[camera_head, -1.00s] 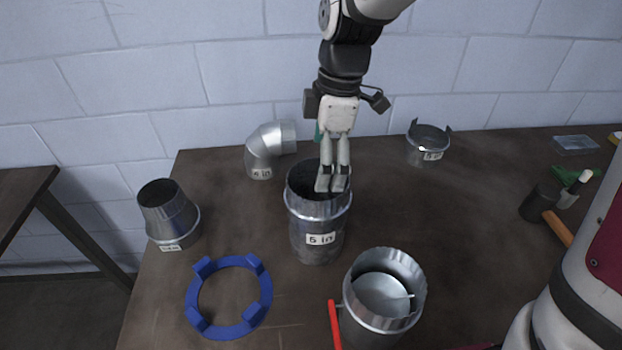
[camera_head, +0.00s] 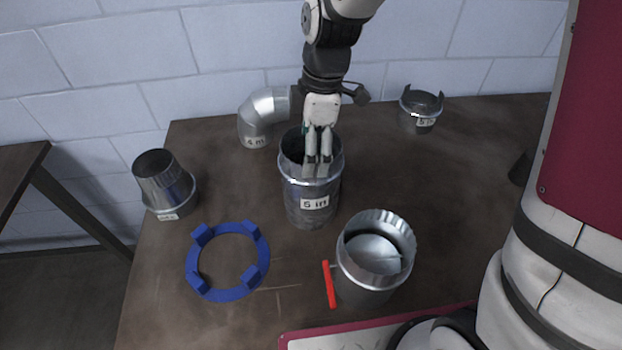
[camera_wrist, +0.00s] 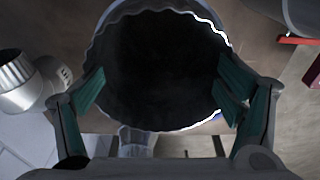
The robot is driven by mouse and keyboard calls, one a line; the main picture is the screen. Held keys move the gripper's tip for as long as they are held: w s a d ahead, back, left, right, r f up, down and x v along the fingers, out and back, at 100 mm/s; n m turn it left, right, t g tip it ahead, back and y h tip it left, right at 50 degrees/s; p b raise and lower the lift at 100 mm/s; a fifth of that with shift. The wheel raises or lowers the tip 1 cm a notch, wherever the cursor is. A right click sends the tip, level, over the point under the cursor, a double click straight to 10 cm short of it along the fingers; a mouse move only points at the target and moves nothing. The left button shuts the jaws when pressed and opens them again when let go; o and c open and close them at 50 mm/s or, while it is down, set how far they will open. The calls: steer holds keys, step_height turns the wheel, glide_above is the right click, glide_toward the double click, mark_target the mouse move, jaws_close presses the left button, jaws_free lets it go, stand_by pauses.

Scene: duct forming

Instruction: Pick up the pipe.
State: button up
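The pipe (camera_head: 309,207) is a grey metal cylinder with a "5 in" label and a crimped rim, standing upright on the table. My gripper (camera_head: 317,168) points down over its mouth in the head view. In the wrist view the pipe's round, dark mouth (camera_wrist: 155,65) fills the middle. The green-padded fingers of my gripper (camera_wrist: 162,92) are wide apart, one at each side of the rim. Whether the pads touch the pipe cannot be told. The fingers hide part of the rim.
A metal elbow (camera_head: 254,120) stands just behind left. A damper pipe (camera_head: 368,285) with a red handle (camera_head: 330,284) stands at front right. A blue ring (camera_head: 208,285) lies front left, a reducer (camera_head: 168,190) stands left, and a collar (camera_head: 418,112) stands back right. Bare table (camera_head: 460,170) lies right.

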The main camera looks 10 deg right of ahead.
steer(key=c, duration=0.4)
steer(key=shift+r, duration=0.1)
